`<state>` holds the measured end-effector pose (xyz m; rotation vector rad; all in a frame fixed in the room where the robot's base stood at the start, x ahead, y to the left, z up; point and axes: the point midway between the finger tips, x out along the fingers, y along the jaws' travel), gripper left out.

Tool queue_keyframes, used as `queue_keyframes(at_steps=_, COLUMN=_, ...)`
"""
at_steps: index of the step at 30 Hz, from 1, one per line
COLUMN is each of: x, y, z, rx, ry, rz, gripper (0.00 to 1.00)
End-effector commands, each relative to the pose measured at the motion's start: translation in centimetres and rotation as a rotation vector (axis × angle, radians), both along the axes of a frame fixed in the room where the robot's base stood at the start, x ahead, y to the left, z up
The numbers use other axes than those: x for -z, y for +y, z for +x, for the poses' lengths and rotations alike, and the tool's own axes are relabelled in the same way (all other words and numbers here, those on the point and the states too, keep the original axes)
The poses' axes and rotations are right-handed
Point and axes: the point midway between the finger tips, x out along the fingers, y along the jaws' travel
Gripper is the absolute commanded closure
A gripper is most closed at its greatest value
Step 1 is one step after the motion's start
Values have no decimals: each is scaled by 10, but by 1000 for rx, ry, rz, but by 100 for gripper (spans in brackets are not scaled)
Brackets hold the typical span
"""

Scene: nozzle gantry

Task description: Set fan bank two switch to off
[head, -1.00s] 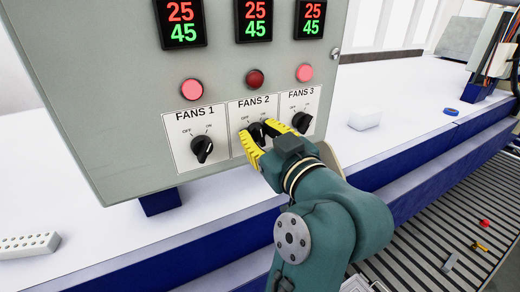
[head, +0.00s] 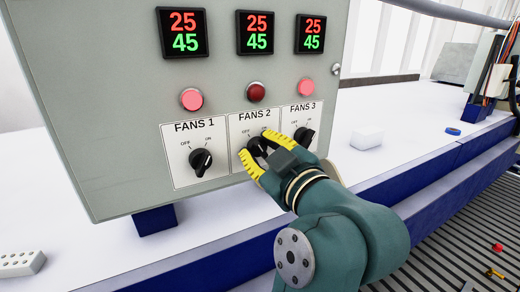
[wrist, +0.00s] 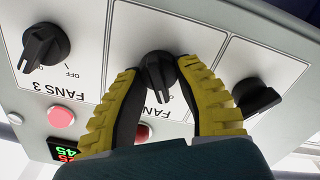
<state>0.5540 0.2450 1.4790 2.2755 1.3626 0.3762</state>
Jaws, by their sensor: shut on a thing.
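The FANS 2 switch is a black rotary knob (head: 257,147) on the middle white label of the grey panel. My gripper (head: 256,151) has its yellow-padded fingers around this knob, one on each side, and is shut on it. The knob (wrist: 157,70) shows between the fingertips in the wrist view, its fin roughly upright on the panel. Its OFF and ON marks are partly covered, so its exact setting is hard to read. The FANS 2 lamp (head: 256,92) above looks dark red, duller than the lamps beside it.
The FANS 1 knob (head: 201,161) is left of my gripper and the FANS 3 knob (head: 303,137) is close on its right. Their lamps (head: 191,99) (head: 305,88) glow pink. The panel (head: 110,130) stands over a white bench (head: 90,255), with a white block (head: 366,138) at right.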

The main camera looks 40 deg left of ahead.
Motion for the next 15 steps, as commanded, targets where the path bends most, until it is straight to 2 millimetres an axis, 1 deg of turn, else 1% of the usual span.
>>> queue_keyframes(at_steps=3, x=2, y=1, z=0, rx=-3, ry=5, rz=-1, gripper=100)
queue_keyframes(at_steps=4, x=2, y=1, z=0, rx=-3, ry=5, rz=-1, gripper=60)
queue_keyframes(at_steps=8, x=2, y=1, z=0, rx=-3, ry=4, rz=1, gripper=36)
queue_keyframes(at_steps=15, x=1, y=0, z=0, rx=-1, ry=2, rz=0, gripper=36)
